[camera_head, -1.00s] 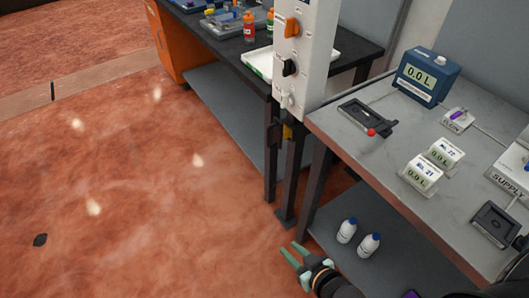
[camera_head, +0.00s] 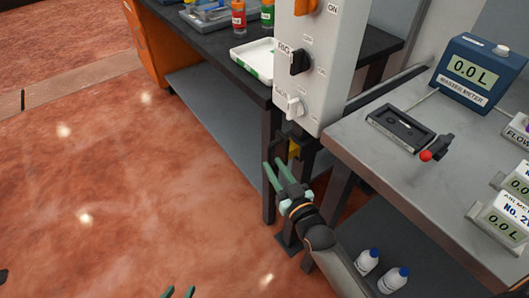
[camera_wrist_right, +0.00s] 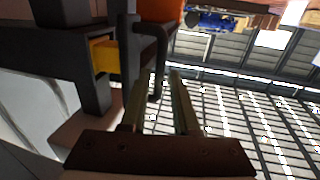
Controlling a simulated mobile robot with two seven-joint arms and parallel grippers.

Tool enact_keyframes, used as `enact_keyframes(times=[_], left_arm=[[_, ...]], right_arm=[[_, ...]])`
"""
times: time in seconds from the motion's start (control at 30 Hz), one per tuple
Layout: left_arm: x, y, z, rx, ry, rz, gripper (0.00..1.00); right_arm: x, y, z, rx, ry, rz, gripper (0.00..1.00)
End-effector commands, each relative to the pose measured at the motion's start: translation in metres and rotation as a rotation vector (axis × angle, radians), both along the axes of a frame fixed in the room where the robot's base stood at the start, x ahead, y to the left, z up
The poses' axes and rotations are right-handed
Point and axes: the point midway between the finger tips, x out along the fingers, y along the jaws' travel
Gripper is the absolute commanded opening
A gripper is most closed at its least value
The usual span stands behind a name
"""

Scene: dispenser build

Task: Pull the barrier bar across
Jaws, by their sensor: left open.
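A yellow part (camera_head: 294,149), which looks like the end of the barrier bar, shows at the dark post (camera_head: 270,165) under the white switch panel. In the right wrist view the yellow part (camera_wrist_right: 104,57) sits in a dark bracket, with a dark curved handle (camera_wrist_right: 152,45) beside it. My right gripper (camera_head: 273,164) is open and empty, just in front of the post and below the panel.
The white switch panel (camera_head: 308,70) stands above the post. Bottles (camera_head: 366,261) stand on the low shelf.

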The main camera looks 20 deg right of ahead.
Motion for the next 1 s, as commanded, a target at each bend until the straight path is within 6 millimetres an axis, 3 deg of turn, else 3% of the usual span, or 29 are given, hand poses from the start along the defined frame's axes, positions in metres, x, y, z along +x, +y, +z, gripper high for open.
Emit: enact_keyframes(times=[0.1, 0.3, 0.5, 0.8, 1.0], left_arm=[[-0.001, 0.001, -0.006, 0.002, 0.002, 0.000, 0.50], [0.001, 0.002, -0.008, 0.004, -0.005, 0.003, 0.50], [0.001, 0.003, -0.009, 0.006, -0.005, 0.004, 0.50], [0.002, 0.004, -0.009, 0.006, -0.006, 0.004, 0.50], [0.002, 0.004, -0.009, 0.006, -0.006, 0.004, 0.50]], right_arm=[[0.024, 0.004, 0.000, 0.001, -0.003, 0.000, 0.29], [0.052, 0.008, -0.001, 0.000, -0.001, 0.000, 0.29], [0.065, 0.010, -0.001, 0.000, 0.001, 0.000, 0.29], [0.066, 0.010, 0.000, 0.000, 0.001, 0.000, 0.29], [0.066, 0.010, 0.000, 0.000, 0.002, 0.000, 0.08]])
